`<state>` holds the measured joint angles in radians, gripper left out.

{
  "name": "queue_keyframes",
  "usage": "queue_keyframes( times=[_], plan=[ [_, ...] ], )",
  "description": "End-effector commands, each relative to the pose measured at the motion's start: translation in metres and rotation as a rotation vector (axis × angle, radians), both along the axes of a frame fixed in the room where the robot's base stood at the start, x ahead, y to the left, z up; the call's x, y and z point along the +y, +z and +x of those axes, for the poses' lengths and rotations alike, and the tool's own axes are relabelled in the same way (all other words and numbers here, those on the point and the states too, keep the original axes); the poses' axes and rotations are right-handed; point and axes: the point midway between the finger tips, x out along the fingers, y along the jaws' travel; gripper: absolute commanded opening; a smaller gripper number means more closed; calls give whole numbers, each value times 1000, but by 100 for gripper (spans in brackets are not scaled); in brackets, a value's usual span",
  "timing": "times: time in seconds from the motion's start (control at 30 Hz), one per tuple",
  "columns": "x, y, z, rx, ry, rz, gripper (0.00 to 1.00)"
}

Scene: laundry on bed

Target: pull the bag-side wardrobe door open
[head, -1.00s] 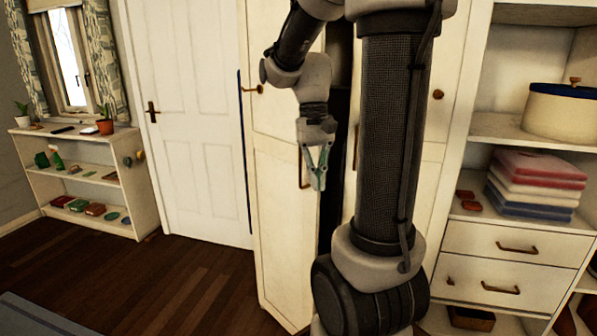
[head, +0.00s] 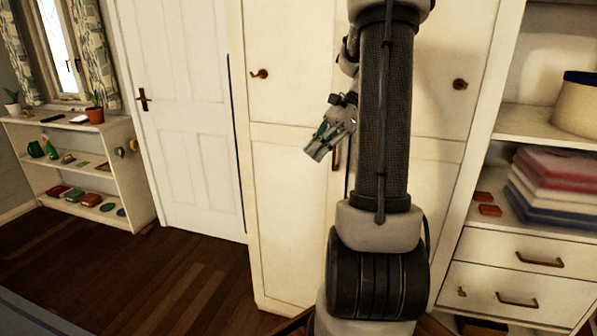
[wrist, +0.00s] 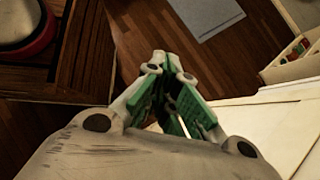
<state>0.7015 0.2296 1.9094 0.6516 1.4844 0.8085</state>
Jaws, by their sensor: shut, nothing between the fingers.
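The white wardrobe stands ahead in the head view. Its left lower door (head: 288,215) looks flush or nearly so, with its right edge and handle (head: 336,158) partly behind my arm. The right lower door (head: 425,205) is partly hidden by my arm, and I see no handle on it. No bag is in view, so I cannot tell which door is the bag-side one. My gripper (head: 317,150) is in front of the left door, just left of its handle, pointing down and left. The wrist view also shows my gripper (wrist: 166,75), shut and empty, with a white panel (wrist: 280,125) to its right.
A room door (head: 180,110) and a low shelf (head: 140,190) are to the left. Open shelving with folded towels (head: 560,190) and drawers (head: 510,255) is to the right. Slatted brown wood (wrist: 60,70) is close in the wrist view. The dark floor (head: 180,285) is clear at left.

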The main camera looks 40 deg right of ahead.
Motion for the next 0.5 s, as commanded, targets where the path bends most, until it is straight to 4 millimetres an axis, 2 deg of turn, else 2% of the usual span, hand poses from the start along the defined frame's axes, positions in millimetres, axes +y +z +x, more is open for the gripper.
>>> queue_keyframes(
  times=[0.17,0.5],
  plan=[
    [5,-9,4,8,-21,16,0],
    [48,-51,10,8,-16,14,0]
  ],
)
